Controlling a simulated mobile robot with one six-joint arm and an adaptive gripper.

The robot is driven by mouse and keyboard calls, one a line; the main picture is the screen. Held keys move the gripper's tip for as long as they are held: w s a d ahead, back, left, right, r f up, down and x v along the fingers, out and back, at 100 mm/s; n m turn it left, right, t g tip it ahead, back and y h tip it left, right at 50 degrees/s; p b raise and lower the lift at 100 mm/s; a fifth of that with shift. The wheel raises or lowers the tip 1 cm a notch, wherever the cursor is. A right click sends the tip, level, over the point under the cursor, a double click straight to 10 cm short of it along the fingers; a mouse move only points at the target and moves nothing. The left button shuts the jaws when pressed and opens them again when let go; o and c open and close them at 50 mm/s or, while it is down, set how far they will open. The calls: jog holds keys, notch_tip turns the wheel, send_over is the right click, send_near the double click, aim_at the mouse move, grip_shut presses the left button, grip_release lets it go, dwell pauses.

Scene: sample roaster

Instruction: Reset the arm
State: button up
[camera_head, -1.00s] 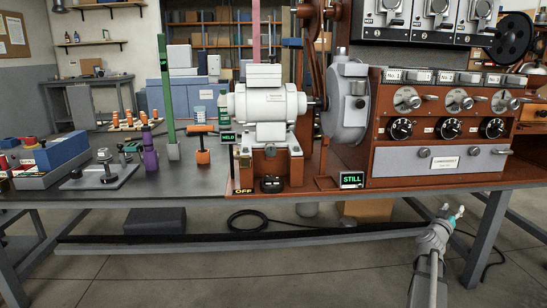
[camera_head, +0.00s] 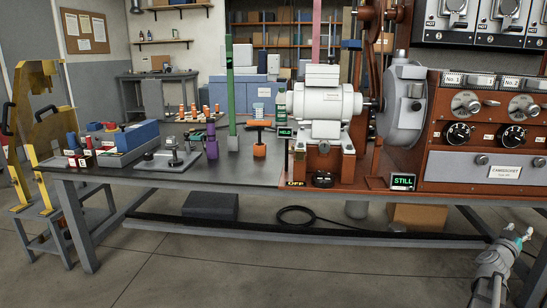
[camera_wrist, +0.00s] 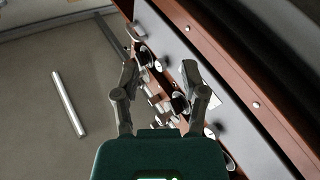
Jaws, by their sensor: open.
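My arm (camera_head: 495,265) shows at the lower right of the head view, in front of the bench and below its top. My gripper (camera_head: 525,236) is at its upper end, small in that view. In the wrist view my gripper (camera_wrist: 160,68) is open, its two dark fingers spread with nothing held between them. Beyond the fingers is the roaster's brown and grey front (camera_wrist: 225,80), tilted in the picture, with knobs and dials. I cannot tell the exact gap between fingers and panel.
The bench (camera_head: 225,172) carries the roaster panel (camera_head: 475,160), a white motor (camera_head: 325,103), a green post (camera_head: 231,95) and a blue box (camera_head: 135,137). A yellow frame (camera_head: 35,115) stands at the left. A black cable lies under the bench.

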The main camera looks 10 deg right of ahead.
jog(key=w+a+f+n+t+y+p, duration=0.15)
jog(key=w+a+y, duration=0.3)
jog(key=a, duration=0.45)
jog(key=w+a+f+n+t+y+p, duration=0.1)
jog(key=w+a+n+t+y+p, duration=0.2)
jog(key=w+a, duration=0.4)
jog(key=w+a+f+n+t+y+p, duration=0.1)
jog(key=w+a+n+y, duration=0.3)
jog(key=a, duration=0.6)
jog(key=a+f+n+g+y+p, duration=0.1)
jog(key=a+f+g+y+p, duration=0.15)
jog(key=a, duration=0.75)
jog(key=a+f+g+y+p, duration=0.15)
jog(key=a+y, duration=0.25)
jog(key=a, duration=0.6)
jog(key=s+a+f+g+y+p, duration=0.2)
jog(key=s+a+g+p, duration=0.2)
jog(key=s+a+g, duration=0.75)
jog(key=s+a+r+t+h+p, duration=0.1)
jog(key=s+a+r+p, duration=0.1)
jog(key=s+a, duration=0.6)
notch_tip(320, 180, up, 37)
jog(key=p, duration=3.7)
jog(key=shift+f, duration=0.15)
